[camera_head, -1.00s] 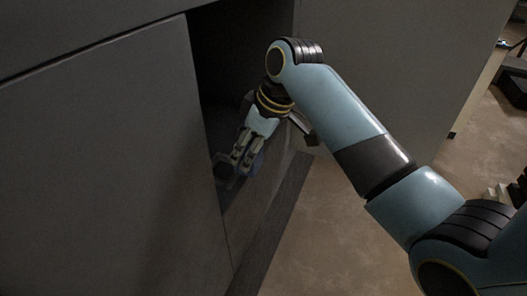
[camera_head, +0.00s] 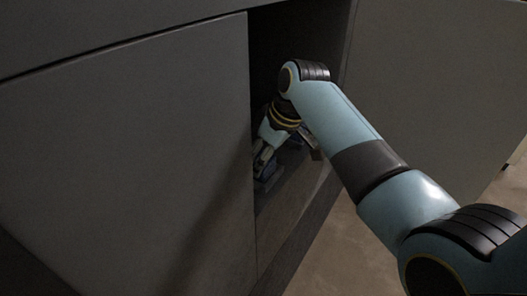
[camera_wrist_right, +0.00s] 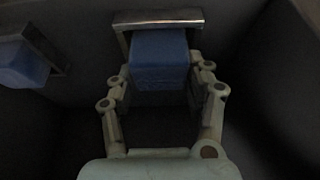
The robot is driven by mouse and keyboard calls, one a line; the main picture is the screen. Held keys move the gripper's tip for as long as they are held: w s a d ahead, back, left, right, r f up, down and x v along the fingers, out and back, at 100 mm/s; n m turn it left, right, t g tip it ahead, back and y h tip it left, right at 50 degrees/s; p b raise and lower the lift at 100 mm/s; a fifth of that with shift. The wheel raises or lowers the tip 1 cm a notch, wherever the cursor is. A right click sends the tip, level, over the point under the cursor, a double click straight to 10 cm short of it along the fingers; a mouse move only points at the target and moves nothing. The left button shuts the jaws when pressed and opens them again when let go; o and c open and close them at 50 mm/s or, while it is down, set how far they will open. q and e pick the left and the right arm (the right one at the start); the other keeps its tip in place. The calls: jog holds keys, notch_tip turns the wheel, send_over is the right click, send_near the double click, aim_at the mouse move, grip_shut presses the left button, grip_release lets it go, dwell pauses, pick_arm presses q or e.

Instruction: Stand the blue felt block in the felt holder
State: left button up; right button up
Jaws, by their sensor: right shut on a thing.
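The blue felt block (camera_wrist_right: 158,62) is between the two fingers of my right gripper (camera_wrist_right: 158,82) in the right wrist view. My right gripper is shut on it. A grey metal bracket (camera_wrist_right: 158,18), likely the felt holder, spans the block's far end. I cannot tell whether the block sits inside it or just against it. In the head view my right gripper (camera_head: 262,160) is inside the dark opening, partly hidden behind the panel's edge, with a dim blue patch beside it. My left gripper is not in view.
A second blue block (camera_wrist_right: 20,65) stands in a similar bracket (camera_wrist_right: 45,45) at the left of the wrist view. A large grey panel (camera_head: 130,150) borders the opening on the left and another grey panel (camera_head: 430,90) on the right. The recess is narrow and dark.

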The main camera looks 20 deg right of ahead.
jog(key=shift+f, duration=0.35)
jog(key=o, duration=1.1)
jog(key=v, duration=1.2)
